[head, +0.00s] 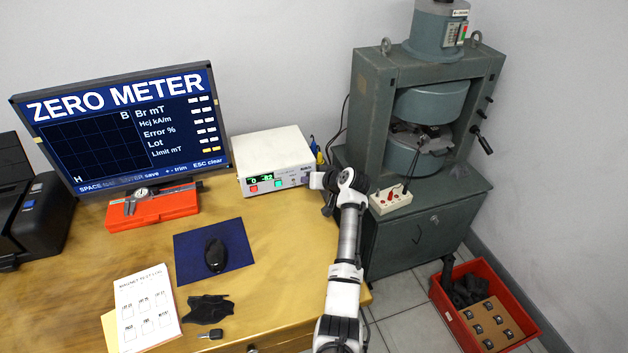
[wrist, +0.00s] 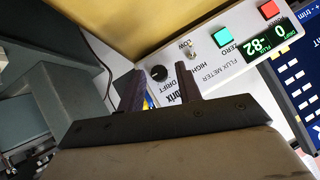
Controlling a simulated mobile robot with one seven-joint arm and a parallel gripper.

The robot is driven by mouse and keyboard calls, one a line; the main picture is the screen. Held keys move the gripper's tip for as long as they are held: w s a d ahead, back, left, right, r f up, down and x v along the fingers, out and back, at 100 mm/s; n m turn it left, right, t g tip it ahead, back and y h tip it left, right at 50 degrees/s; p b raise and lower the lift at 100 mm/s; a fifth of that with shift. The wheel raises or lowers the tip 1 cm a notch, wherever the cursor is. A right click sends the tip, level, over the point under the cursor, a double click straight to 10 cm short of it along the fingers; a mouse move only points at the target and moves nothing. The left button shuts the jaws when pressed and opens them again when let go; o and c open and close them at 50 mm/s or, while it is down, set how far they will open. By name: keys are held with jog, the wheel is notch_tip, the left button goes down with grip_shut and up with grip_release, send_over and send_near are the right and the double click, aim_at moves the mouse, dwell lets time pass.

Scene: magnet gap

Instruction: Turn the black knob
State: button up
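The black knob (wrist: 159,73) is a small round dial with a light mark, on the front panel of the white flux meter (wrist: 225,62), near the word DRIFT. In the wrist view it shows between the two fingers of my gripper (wrist: 160,86), which is open and empty. I cannot tell how far the fingertips are from the panel, and no contact is visible. In the head view my gripper (head: 318,181) is at the right end of the flux meter (head: 270,150); the knob is not clear there.
The meter's front also has a toggle switch (wrist: 190,48), a green button (wrist: 222,37), a red button (wrist: 269,10) and a display reading -82. A monitor (head: 125,130) stands left on the desk. A green-grey press (head: 420,110) and a white switch box (head: 391,199) stand right.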

jog(key=shift+d, duration=0.1)
jog(key=b+v, duration=0.3)
jog(key=v, duration=1)
jog(key=shift+s+d+r, duration=0.15)
jog(key=shift+s, duration=0.2)
